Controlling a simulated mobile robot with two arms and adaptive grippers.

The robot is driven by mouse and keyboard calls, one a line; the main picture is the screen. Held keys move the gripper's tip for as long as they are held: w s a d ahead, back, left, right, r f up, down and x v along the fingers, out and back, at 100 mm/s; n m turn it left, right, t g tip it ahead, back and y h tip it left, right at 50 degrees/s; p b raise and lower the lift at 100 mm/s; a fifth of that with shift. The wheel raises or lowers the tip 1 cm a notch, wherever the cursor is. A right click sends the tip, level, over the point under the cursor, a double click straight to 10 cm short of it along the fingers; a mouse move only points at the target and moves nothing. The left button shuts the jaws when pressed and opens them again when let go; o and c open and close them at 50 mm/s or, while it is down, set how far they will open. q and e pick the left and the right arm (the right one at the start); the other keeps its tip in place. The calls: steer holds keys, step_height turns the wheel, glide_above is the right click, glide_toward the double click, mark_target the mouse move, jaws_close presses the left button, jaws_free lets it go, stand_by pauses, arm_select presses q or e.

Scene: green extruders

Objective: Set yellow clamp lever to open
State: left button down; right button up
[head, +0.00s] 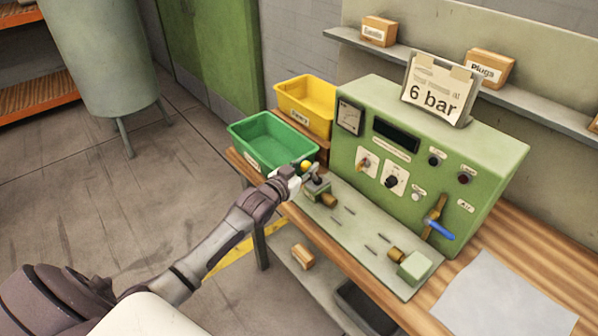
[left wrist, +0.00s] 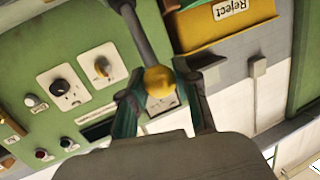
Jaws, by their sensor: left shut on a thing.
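The yellow clamp lever shows its round yellow knob (head: 306,165) at the left end of the green machine's base plate, above a small clamp block (head: 318,187). In the left wrist view the yellow knob (left wrist: 159,81) sits at the end of a dark grey rod, between my fingers. My left gripper (head: 298,177) is shut on the knob; it also shows in the left wrist view (left wrist: 162,95). The gripper hides part of the lever in the head view, so its exact angle is hard to tell. My right gripper is not in view.
The green control panel (head: 480,150) stands behind the plate, with knobs, buttons and a blue-handled lever (head: 440,230). A green bin (head: 262,162) and a yellow bin (head: 318,120) stand left of it. Short pins rise from the base plate (head: 345,232). A grey sheet (head: 500,298) lies at right.

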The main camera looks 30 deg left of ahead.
arm_select(q)
steer(key=shift+w+d+r, duration=0.15)
steer(key=shift+w+r, duration=0.15)
steer(key=shift+r, duration=0.25)
steer(key=shift+w+r, duration=0.2)
steer(key=shift+w+d, duration=0.3)
steer(key=shift+w, duration=0.6)
steer(key=shift+w+d+r, duration=0.1)
steer(key=shift+w+d, duration=0.15)
steer(key=shift+w, duration=0.25)
steer(key=shift+w+d+r, duration=0.1)
steer(key=shift+w+d, duration=0.1)
steer(key=shift+w, duration=0.35)
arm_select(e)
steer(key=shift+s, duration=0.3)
